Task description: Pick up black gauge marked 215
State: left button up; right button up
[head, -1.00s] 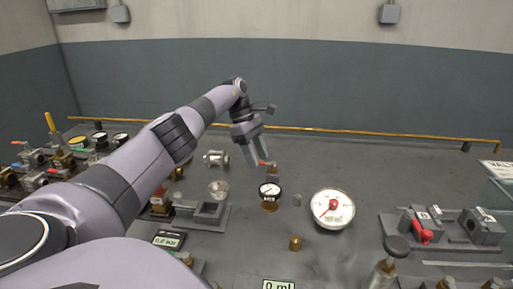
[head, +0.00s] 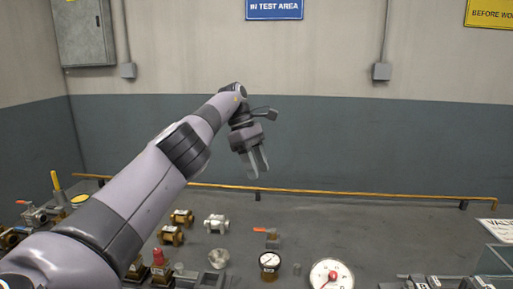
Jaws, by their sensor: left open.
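The black gauge (head: 269,260) has a black rim and a white dial. It stands upright on the grey bench at the bottom centre of the head view. Its label is too small to read now. My left gripper (head: 257,174) is open and empty, with its fingers pointing down. In the picture it is well above the gauge, apart from it and over the far part of the bench. My right gripper is not in view.
Brass and silver fittings (head: 216,223) are to the left. A yellow rail (head: 350,193) runs along the back.

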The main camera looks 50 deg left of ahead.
aim_at(268, 261)
jog(key=k, duration=1.5)
